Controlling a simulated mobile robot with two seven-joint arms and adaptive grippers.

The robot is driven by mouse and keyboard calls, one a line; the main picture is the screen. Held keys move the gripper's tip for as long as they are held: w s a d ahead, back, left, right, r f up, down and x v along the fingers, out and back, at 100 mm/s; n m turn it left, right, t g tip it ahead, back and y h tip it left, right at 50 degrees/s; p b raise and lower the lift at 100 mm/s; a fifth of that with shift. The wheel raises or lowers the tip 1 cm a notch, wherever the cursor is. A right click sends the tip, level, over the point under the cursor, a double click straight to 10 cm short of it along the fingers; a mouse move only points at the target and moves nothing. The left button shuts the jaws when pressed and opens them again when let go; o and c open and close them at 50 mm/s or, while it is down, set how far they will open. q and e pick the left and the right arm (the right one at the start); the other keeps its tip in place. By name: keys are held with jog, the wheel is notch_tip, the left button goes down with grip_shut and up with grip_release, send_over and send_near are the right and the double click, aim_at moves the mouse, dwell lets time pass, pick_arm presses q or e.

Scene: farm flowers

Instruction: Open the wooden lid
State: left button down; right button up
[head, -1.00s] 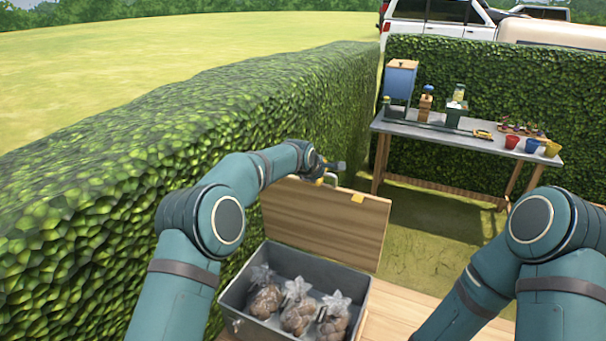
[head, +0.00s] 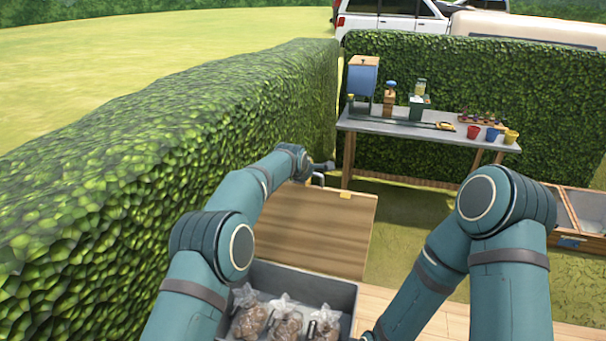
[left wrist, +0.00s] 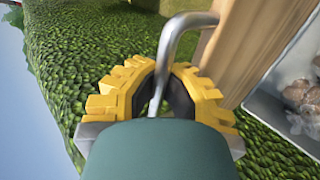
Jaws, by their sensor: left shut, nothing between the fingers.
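The wooden lid (head: 318,232) stands raised at the back of a grey metal box (head: 340,296), which is open. A bent metal handle (head: 318,179) sits at the lid's top edge; in the left wrist view the handle (left wrist: 172,45) runs down by the yellow fingers beside the lid's edge (left wrist: 232,50). My left gripper (left wrist: 160,85) is shut and sits at the handle. In the head view it is small and partly hidden by my arm. My right arm reaches down to the bottom edge of the head view; its gripper is out of view.
Several clear bags (head: 285,322) of brown contents lie in the box. A tall hedge (head: 130,160) runs close along the left. A work table (head: 430,128) with pots and tools stands behind. A wooden planter frame (head: 575,215) is at the right. Grass lies between.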

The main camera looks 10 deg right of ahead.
pick_arm(q)
jog(key=shift+w+r, duration=0.15)
jog(key=shift+r, duration=0.45)
jog(key=c, duration=1)
grip_release()
jog(key=shift+s+a, duration=0.1)
jog(key=shift+s, duration=0.1)
jog(key=shift+f, duration=0.15)
jog(key=shift+f, duration=0.1)
jog(key=v, duration=1.2)
jog(key=shift+s, duration=0.1)
